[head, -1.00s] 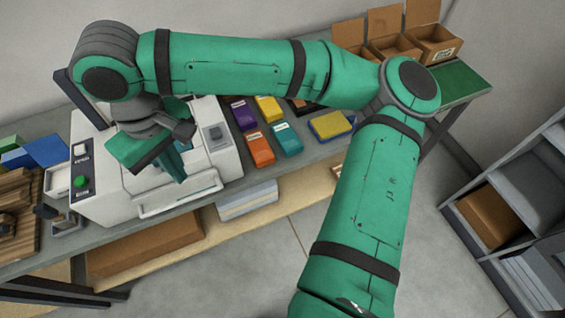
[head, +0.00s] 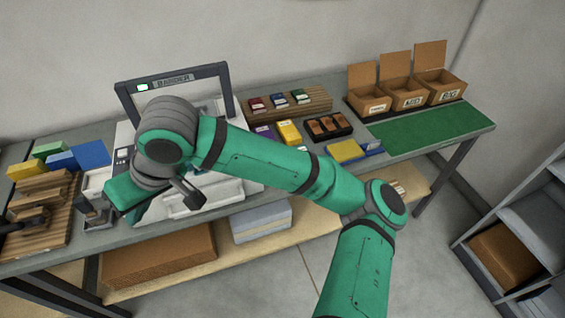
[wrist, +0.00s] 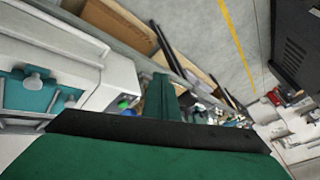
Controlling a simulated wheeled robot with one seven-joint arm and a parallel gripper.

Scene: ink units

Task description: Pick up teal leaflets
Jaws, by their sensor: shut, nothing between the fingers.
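A flat teal patch (wrist: 30,94) lies in the white machine in the wrist view, with grey knobs and rods over it. It looks like leaflets, but I cannot tell for sure. The white banding machine (head: 240,184) stands on the bench, partly covered by my arm. My gripper (head: 132,208) is over the machine's front left in the head view, apart from the teal patch. It is shut and empty; a green finger shows in the wrist view (wrist: 160,98). The teal pack among the coloured packs is hidden behind my arm.
Yellow packs (head: 289,132) and a dark tray (head: 328,126) lie right of the machine. Open cardboard boxes (head: 405,95) stand behind a green mat (head: 435,128). Blue and yellow blocks and a wooden rack (head: 45,200) are at left. A grey shelf (head: 535,215) stands at right.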

